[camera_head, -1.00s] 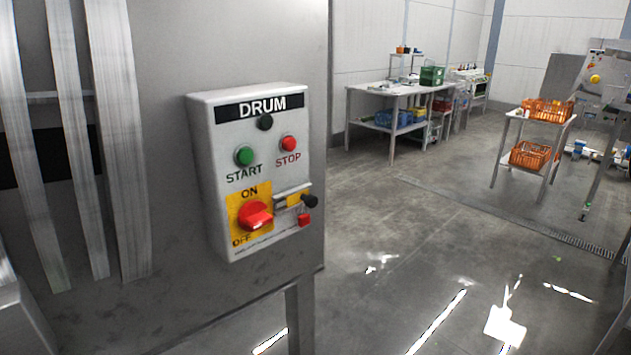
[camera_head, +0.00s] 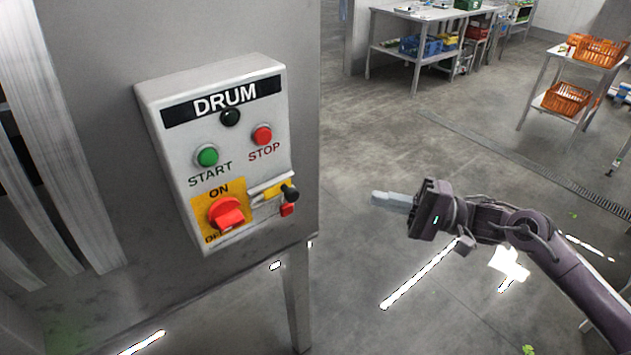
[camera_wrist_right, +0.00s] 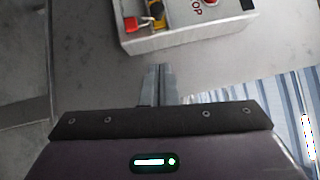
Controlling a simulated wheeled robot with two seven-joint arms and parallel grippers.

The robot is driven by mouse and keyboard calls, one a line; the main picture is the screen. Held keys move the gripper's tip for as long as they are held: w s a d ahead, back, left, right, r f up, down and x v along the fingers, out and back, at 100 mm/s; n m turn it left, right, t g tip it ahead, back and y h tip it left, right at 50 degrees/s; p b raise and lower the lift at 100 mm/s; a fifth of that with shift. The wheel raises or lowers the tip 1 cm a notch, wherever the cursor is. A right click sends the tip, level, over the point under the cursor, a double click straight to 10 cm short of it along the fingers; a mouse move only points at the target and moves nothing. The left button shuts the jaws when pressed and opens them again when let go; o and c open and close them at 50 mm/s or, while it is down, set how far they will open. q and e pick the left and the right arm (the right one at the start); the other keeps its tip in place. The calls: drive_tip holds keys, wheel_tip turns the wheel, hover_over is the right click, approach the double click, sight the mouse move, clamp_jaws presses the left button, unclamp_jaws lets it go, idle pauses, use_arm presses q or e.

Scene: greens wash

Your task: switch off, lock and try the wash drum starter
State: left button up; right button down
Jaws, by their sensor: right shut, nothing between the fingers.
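The drum starter box (camera_head: 184,115) is a pale grey box on a steel panel at the left of the head view. It bears a dark lamp (camera_head: 230,117), a green START button (camera_head: 207,155) and a red STOP button (camera_head: 262,135). Below is a red rotary switch (camera_head: 228,214) on a yellow ON/OFF plate. Beside it are a yellow piece (camera_head: 273,192) with a black knob (camera_head: 291,193) and a small red piece (camera_head: 287,210). My right gripper (camera_head: 380,198) is shut and empty, to the right of the box and apart from it. In the right wrist view the box (camera_wrist_right: 185,38) lies beyond the fingers (camera_wrist_right: 158,70). My left gripper is not in view.
A steel leg (camera_head: 297,300) stands under the panel. Steel tables with crates (camera_head: 422,45) and a stand with orange crates (camera_head: 567,97) are farther back. The floor between is open. A drain channel (camera_head: 500,155) crosses it.

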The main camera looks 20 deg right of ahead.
sight(289, 201)
drive_tip(key=s+a+p+x, duration=0.1)
drive_tip(key=p+x, duration=0.3)
drive_tip(key=x, duration=0.8)
drive_tip(key=shift+s+a+r, duration=0.2)
drive_tip(key=shift+s+a, duration=0.2)
drive_tip(key=shift+s, duration=0.25)
drive_tip(key=a+p, duration=0.1)
drive_tip(key=s+a+p, duration=0.1)
drive_tip(key=a+p, duration=0.1)
drive_tip(key=shift+s+a+r, duration=0.15)
drive_tip(key=shift+a, duration=0.15)
drive_tip(key=shift+s+a+f, duration=0.1)
drive_tip(key=shift+f, duration=0.1)
